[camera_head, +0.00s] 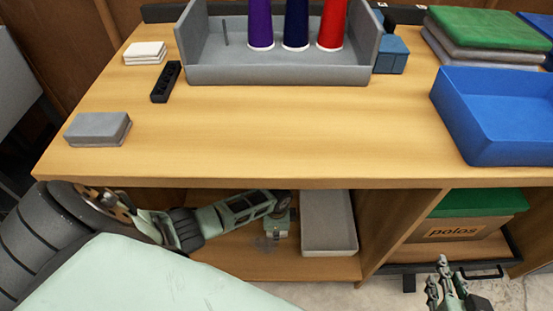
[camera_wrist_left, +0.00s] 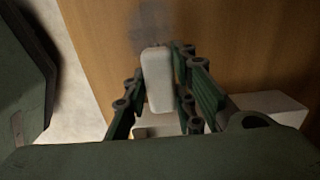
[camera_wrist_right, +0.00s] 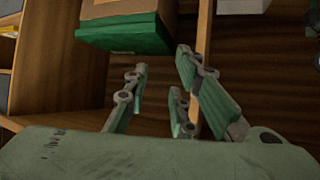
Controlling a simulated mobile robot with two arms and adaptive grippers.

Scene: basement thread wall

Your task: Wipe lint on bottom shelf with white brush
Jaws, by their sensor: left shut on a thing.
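My left arm reaches in under the tabletop to the bottom shelf (camera_head: 310,265). My left gripper (camera_head: 281,222) is there, small and partly hidden by its own arm. In the left wrist view the left gripper (camera_wrist_left: 168,75) is shut on the white brush (camera_wrist_left: 157,80), a pale block between its fingers. A grey, fuzzy patch of lint (camera_head: 265,243) lies on the shelf beside the gripper. The lint shows as a dark smudge (camera_wrist_left: 155,22) just beyond the brush. I cannot tell whether the brush touches the shelf. My right gripper (camera_head: 443,270) is open and empty, outside the shelf at lower right.
A grey tray (camera_head: 329,222) stands on the shelf just right of my left gripper. A wooden divider separates it from a green-lidded box (camera_head: 465,228). Above, the tabletop (camera_head: 270,130) holds a grey bin (camera_head: 280,75) with thread cones and a blue tray (camera_head: 500,120).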

